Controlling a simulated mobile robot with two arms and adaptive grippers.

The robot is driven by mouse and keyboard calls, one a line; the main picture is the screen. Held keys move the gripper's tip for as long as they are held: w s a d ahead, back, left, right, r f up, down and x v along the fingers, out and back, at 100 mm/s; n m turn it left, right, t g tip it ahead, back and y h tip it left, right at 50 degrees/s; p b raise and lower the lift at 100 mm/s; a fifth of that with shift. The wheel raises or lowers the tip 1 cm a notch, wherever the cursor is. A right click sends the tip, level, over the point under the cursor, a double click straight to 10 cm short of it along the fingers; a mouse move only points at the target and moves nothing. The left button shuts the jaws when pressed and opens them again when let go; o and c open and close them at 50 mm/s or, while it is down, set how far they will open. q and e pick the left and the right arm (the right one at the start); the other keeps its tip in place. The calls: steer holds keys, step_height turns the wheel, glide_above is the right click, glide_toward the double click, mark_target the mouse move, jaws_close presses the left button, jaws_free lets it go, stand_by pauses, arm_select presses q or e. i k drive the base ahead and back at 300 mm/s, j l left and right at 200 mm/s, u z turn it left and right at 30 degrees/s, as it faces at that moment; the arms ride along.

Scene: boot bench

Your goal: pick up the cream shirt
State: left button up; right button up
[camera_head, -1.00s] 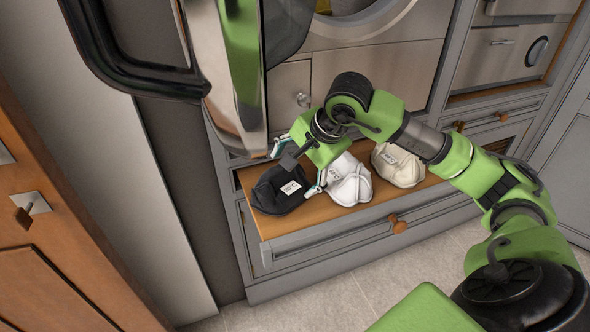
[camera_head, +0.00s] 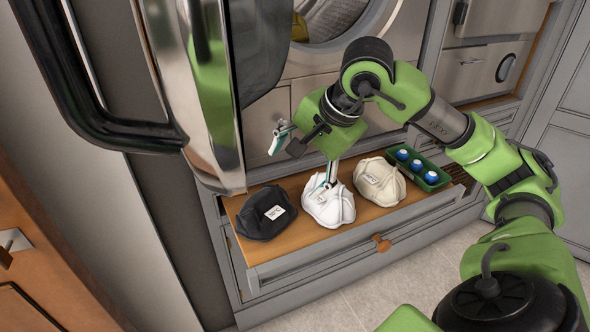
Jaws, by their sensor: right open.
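The cream shirt (camera_head: 381,183) lies bunched up with a small pale label in the open drawer, right of a white shirt (camera_head: 329,203). A black shirt (camera_head: 265,213) with a white label lies at the drawer's left end. My right gripper (camera_head: 305,162) is open and empty, its fingers spread wide. One fingertip is at the back edge of the white shirt in the picture; whether it touches cannot be told. The gripper is left of the cream shirt. My left gripper is not in view.
A green tray (camera_head: 431,176) with blue-topped items stands right of the cream shirt. A front-loading machine (camera_head: 318,62) is above. A large shiny panel with a black handle (camera_head: 110,132) fills the upper left.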

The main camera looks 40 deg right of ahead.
mark_target(381, 183)
steer(key=k, duration=1.5)
